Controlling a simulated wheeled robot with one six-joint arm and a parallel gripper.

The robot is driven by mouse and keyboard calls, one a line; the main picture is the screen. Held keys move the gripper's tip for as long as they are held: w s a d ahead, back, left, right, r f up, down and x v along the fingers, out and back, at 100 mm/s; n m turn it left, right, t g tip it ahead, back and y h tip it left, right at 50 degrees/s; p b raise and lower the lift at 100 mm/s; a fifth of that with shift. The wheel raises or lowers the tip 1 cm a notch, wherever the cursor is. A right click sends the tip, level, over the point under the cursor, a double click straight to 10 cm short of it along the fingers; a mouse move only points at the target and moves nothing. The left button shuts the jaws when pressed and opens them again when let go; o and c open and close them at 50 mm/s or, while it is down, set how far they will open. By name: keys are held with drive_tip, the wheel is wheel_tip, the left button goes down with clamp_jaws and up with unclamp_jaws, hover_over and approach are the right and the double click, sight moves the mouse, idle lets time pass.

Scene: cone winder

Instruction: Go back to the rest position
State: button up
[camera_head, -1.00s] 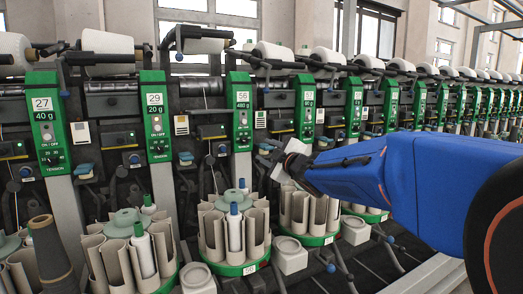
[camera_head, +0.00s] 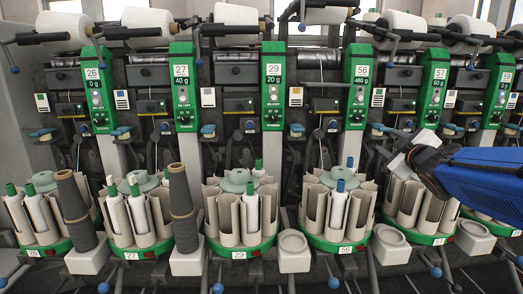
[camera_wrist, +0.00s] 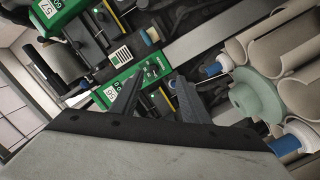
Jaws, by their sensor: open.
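My blue arm reaches in from the right edge in the head view. My gripper (camera_head: 385,152) is at its end, in front of the winder between the panels numbered 56 and 57. In the wrist view my gripper (camera_wrist: 158,88) shows two dark fingers spread apart with nothing between them. Behind them is the green panel 56 (camera_wrist: 112,92), tilted in the picture. The gripper appears clear of the machine, but the exact gap is hard to tell.
A row of round bobbin magazines (camera_head: 242,215) stands along the winder. Dark cones (camera_head: 183,205) stand upright on pale blocks at the left. Empty pale blocks (camera_head: 294,250) jut out farther right. White yarn packages (camera_head: 236,22) sit along the top. Blue-knobbed levers (camera_head: 334,282) stick out low in front.

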drive_tip(key=s+a+f+m+g, duration=0.3)
drive_tip(key=s+a+f+g, duration=0.1)
drive_tip(key=s+f, duration=0.4)
drive_tip(key=s+a+f+m+g+y, duration=0.1)
drive_tip(key=s+a+f+m+g, duration=0.2)
drive_tip(key=s+f, duration=0.5)
drive_tip(key=s+a+f+m+g, duration=0.3)
drive_tip(key=s+a+f+g, duration=0.2)
drive_tip(key=s, duration=1)
wheel_tip(320, 180, down, 4)
drive_tip(key=shift+a+r+y, duration=0.15)
drive_tip(key=shift+y, duration=0.25)
